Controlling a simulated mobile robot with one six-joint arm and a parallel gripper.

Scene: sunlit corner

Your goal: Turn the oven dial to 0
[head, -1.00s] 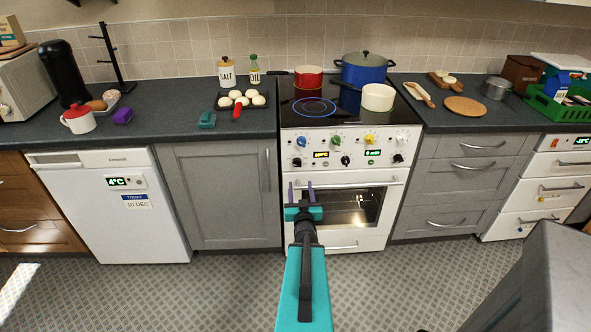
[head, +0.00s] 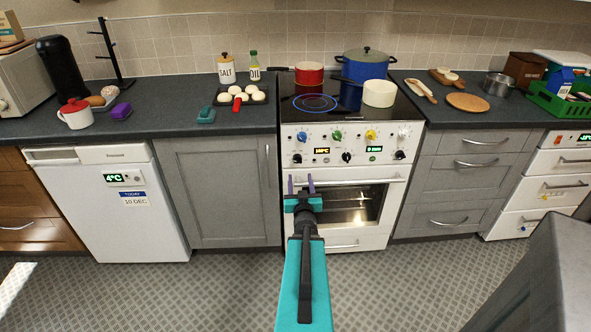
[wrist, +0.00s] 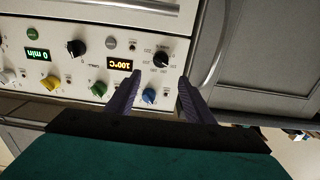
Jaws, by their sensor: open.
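The white oven's control panel (head: 335,145) has a lower row of black dials and an upper row of coloured knobs. The left black dial (head: 297,158) and the middle black dial (head: 347,157) flank a lit display (head: 321,151). In the upside-down wrist view that display (wrist: 119,64) reads 100°C. The left black dial (wrist: 160,59) lies just beyond my fingertips there, and its pointer and scale are too small to read. My gripper (head: 300,182) is open and empty in front of the oven, below the panel in the head view. The blue knob (wrist: 148,96) shows between its fingers.
The oven door handle (head: 350,181) runs below the panel. A second display (wrist: 38,54) reads 0 min. Green (wrist: 98,89), yellow and white knobs line the panel's upper row. Pots stand on the hob above. The floor before the oven is clear.

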